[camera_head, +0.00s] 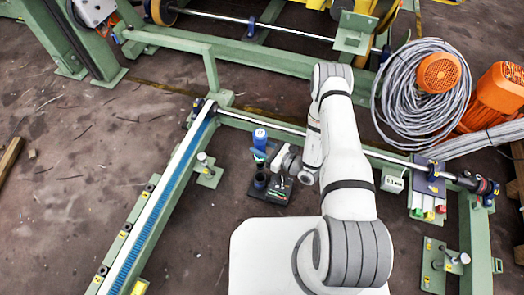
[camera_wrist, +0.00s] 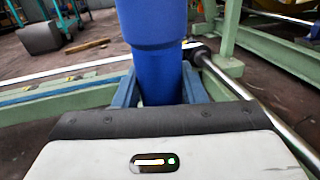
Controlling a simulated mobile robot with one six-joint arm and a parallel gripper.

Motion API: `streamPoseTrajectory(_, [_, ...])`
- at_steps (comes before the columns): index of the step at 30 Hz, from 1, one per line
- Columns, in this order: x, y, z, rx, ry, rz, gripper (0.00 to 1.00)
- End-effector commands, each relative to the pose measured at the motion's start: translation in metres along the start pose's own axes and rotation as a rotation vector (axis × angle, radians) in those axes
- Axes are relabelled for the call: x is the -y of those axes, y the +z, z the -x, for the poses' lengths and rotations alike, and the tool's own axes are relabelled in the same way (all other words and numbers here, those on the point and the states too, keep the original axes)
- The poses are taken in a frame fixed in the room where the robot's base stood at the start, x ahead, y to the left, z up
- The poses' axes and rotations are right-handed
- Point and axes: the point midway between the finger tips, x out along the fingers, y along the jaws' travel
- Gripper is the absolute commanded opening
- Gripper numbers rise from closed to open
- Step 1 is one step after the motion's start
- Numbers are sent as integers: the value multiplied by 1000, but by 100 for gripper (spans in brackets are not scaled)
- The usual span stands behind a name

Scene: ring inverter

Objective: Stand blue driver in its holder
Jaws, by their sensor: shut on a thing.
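The blue driver (camera_head: 260,136) is upright in the jaws of my gripper (camera_head: 264,157). In the wrist view the blue driver (camera_wrist: 152,25) stands between the two blue fingers of my gripper (camera_wrist: 158,90), which are shut on it. In the head view a black base with a dark upright cup, which looks like the holder (camera_head: 260,180), stands on the floor just below the driver. The driver's lower end is hidden, so I cannot tell whether it touches the cup.
A green frame with a blue-striped rail (camera_head: 163,205) runs along the left. A steel shaft (camera_head: 385,157) passes behind my arm. A grey cable coil (camera_head: 415,95) and an orange motor (camera_head: 497,95) lie at the right. The floor at far left is mostly clear.

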Motion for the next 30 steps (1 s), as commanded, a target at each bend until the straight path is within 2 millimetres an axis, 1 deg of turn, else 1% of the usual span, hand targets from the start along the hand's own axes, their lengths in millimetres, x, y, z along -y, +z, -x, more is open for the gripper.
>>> streamPoseTrajectory(1, [-4,-4,0,3,8,1,8])
streamPoseTrajectory(4, [-8,-8,1,3,18,1,8])
streamPoseTrajectory(18, [-8,-9,3,4,21,1,8])
streamPoseTrajectory(23, [-8,-19,2,3,21,0,8])
streamPoseTrajectory(30, [-8,-43,2,3,21,0,8])
